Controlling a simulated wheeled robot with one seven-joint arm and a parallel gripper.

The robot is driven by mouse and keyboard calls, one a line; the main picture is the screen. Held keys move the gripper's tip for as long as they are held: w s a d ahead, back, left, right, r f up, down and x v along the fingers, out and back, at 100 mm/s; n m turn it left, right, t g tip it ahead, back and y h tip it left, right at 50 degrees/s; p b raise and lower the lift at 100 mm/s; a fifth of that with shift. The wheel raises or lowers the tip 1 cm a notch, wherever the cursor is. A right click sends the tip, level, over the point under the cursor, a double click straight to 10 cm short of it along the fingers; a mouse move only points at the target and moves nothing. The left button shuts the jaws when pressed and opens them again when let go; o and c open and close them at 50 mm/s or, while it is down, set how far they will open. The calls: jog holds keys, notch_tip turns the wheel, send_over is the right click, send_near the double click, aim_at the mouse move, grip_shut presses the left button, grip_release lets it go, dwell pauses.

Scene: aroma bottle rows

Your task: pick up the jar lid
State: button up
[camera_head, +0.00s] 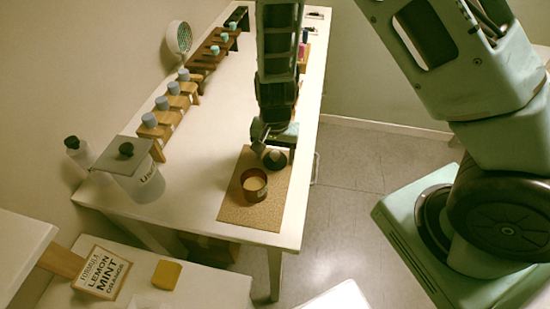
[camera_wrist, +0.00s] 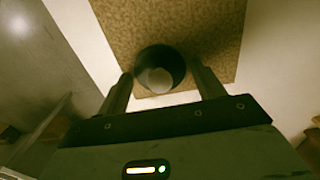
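The jar lid (camera_head: 276,159) is a small, dark round piece at the far end of the cork mat (camera_head: 235,213). In the wrist view the dark round lid (camera_wrist: 160,70) has a paler grey middle and lies near the mat's edge. My gripper (camera_head: 267,148) is low over that end of the mat, right at the lid. In the wrist view my gripper (camera_wrist: 163,78) is open, with one finger on each side of the lid and narrow gaps showing. A red-brown jar (camera_head: 254,186) with cream contents stands open on the mat, nearer the camera.
A grey canister (camera_head: 142,182) with a dark-knobbed cover stands left on the white table (camera_head: 190,208). Wooden steps (camera_head: 163,126) with several capped bottles line the wall side. A round mirror (camera_head: 179,37) stands behind them. A lettered sign (camera_head: 101,273) is at lower left.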

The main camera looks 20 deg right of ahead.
jog(key=c, duration=0.6)
jog(key=shift+o, duration=0.2)
